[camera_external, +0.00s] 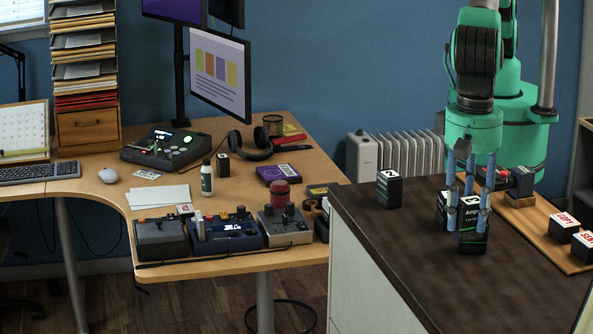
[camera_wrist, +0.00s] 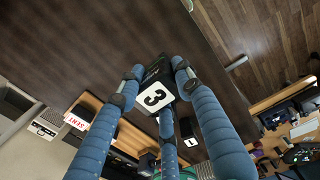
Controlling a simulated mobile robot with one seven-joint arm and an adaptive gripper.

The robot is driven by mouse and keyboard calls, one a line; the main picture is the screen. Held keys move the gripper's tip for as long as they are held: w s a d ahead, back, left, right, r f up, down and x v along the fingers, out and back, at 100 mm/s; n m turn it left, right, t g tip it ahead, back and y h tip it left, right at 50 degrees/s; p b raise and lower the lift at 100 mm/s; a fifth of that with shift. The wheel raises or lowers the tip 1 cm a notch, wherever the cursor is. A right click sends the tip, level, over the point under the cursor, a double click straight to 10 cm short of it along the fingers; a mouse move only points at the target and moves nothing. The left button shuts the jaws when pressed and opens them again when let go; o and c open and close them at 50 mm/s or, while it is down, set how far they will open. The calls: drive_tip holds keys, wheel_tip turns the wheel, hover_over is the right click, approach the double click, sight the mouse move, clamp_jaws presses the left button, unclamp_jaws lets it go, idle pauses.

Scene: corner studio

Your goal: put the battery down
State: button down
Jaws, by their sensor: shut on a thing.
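My gripper (camera_external: 468,205) has three blue, jointed fingers, pointing down over the dark countertop (camera_external: 390,245). It is shut on a black box-shaped battery (camera_external: 473,240) with pale lettering and green marks. In the wrist view the battery's white top label (camera_wrist: 154,97) reads 3, and the fingers of my gripper (camera_wrist: 152,85) press around its sides. The battery looks upright and low over the counter; I cannot tell whether its bottom touches. Fingers hide part of it.
Another black battery (camera_external: 389,189) stands on the counter to the left. A wooden board (camera_external: 540,222) at right holds boxes marked SENT (camera_external: 565,226). A desk (camera_external: 100,190) with devices stands lower left.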

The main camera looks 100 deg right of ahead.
drive_tip(key=shift+s+a, duration=0.1)
drive_tip(key=shift+s, duration=0.05)
hover_over(459, 286)
drive_tip(key=shift+a+f+p, duration=0.1)
drive_tip(key=shift+f+p, duration=0.25)
drive_tip(key=shift+f, duration=2.7)
drive_tip(key=shift+f+p, duration=0.3)
drive_tip(key=shift+f, duration=1.55)
drive_tip(key=shift+f, duration=0.15)
drive_tip(key=c, duration=1.2)
unclamp_jaws()
